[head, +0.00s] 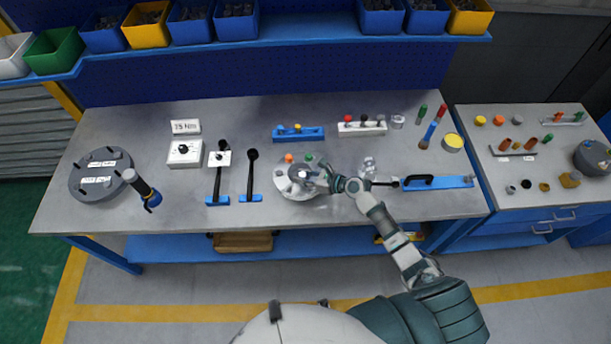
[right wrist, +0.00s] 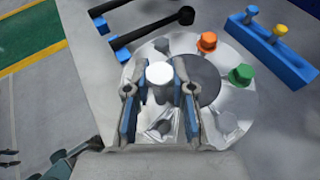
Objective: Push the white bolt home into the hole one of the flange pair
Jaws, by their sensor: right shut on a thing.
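The round silver flange (head: 288,191) lies on the bench near its front middle; it fills the right wrist view (right wrist: 228,123). A white bolt (right wrist: 159,74) stands upright between the fingers of my right gripper (right wrist: 157,95), which is shut on it above the flange. In the head view my right gripper (head: 322,178) reaches over the flange's right side. An orange bolt (right wrist: 207,42) and a green bolt (right wrist: 241,75) sit in the flange's rim, beside its dark round centre (right wrist: 200,82). The white bolt's lower end and its hole are hidden. My left gripper does not show.
Black-handled tools (head: 252,175) lie left of the flange. A blue rack (head: 298,134) and a white rack (head: 362,128) stand behind it. A blue holder with a black-handled tool (head: 437,184) lies right. A grey disc (head: 101,188) is far left. The front-left bench is mostly clear.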

